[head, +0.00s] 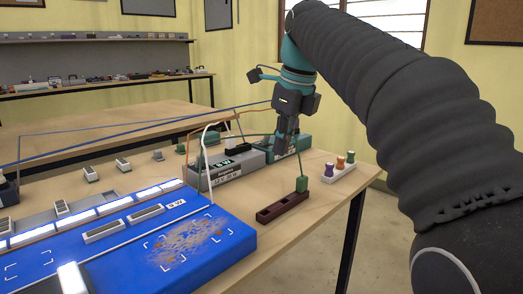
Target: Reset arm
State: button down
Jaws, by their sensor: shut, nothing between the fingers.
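My arm reaches in from the right of the head view. My gripper (288,138) points down over the back right part of the table. It is shut, and no held thing shows in it. A green unit (298,144) stands just behind and below the fingers, and I cannot tell whether they touch it. A grey power supply box (238,170) with a green display stands to the left of the gripper. The blue lightbox board (200,247) with lit white strips lies at the front left.
A dark red holder (278,208) with a green plug (301,184) stands near the table's right edge. A white strip with coloured knobs (338,171) sits at that edge. Wires (208,138) arch over the table left of my gripper. A second table (100,130) stands behind.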

jog(key=s+d+f+n+t+h, duration=0.1)
jog(key=s+d+f+n, duration=0.5)
jog(key=s+f+n, duration=0.5)
jog(key=s+d+f+n+t, duration=0.2)
jog(key=s+d+f+n, duration=0.3)
jog(key=s+f+n, duration=0.6)
notch_tip(320, 180, down, 3)
jog(key=n, duration=0.2)
jog(key=shift+s+d+f+n+h, duration=0.15)
jog(key=shift+s+d+n+h, duration=0.1)
jog(key=shift+d+n+h, duration=0.15)
